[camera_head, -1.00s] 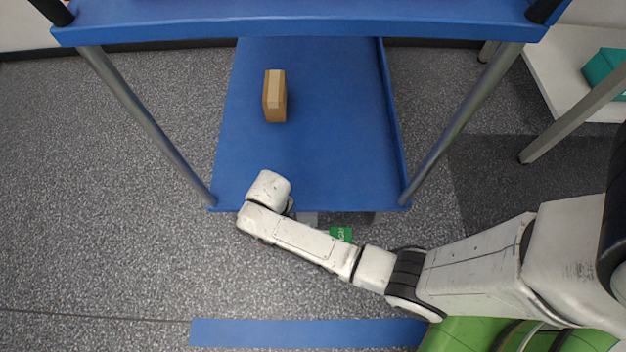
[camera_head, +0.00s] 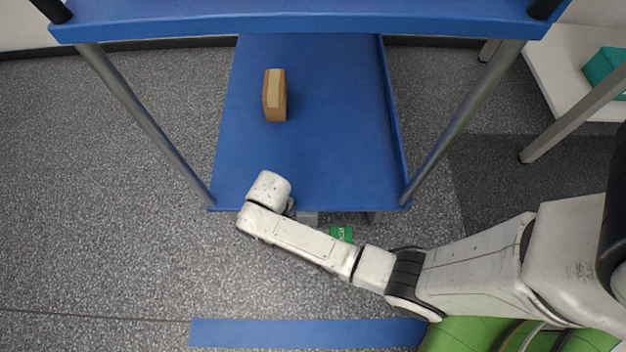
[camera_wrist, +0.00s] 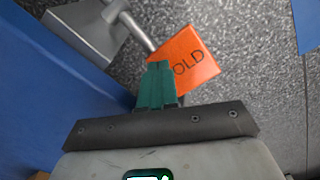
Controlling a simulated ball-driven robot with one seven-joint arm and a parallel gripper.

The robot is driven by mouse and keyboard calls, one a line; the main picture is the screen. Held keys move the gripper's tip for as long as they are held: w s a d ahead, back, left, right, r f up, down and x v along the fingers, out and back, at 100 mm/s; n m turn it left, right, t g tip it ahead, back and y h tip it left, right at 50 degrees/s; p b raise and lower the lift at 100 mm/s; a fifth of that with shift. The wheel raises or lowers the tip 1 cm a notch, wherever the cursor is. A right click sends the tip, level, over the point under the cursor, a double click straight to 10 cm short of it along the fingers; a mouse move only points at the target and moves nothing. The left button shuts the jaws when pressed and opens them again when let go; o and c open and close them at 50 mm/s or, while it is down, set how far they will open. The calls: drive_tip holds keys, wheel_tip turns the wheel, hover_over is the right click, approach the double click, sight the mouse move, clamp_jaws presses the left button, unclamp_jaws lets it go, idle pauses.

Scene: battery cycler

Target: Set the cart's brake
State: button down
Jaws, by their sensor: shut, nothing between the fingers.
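The blue cart's lower shelf (camera_head: 310,150) fills the middle of the head view, with grey brackets (camera_head: 308,218) under its near edge. A small green plate (camera_head: 341,234) with lettering shows beside my forearm. In the wrist view, an orange plate (camera_wrist: 192,60) reading "OLD", its first part covered, sits by a grey rod (camera_wrist: 136,30) near a grey bracket (camera_wrist: 88,28). My gripper (camera_wrist: 159,66) is shut and empty, its green fingertips overlapping the orange plate's left side. I cannot tell whether they touch it. In the head view my arm hides the gripper.
A brown box (camera_head: 275,95) stands on the lower shelf. The upper shelf (camera_head: 300,28) and its grey posts (camera_head: 145,125) frame the cart. A white table (camera_head: 575,65) stands at right. A blue floor strip (camera_head: 300,333) lies in front; grey floor at left is clear.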

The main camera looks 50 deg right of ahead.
drive_tip(key=shift+f+b, duration=1)
drive_tip(key=shift+f, duration=0.6)
idle(0.7)
drive_tip(key=shift+r, duration=0.1)
wheel_tip(320, 180, up, 7)
drive_tip(key=p, duration=0.8)
idle(0.8)
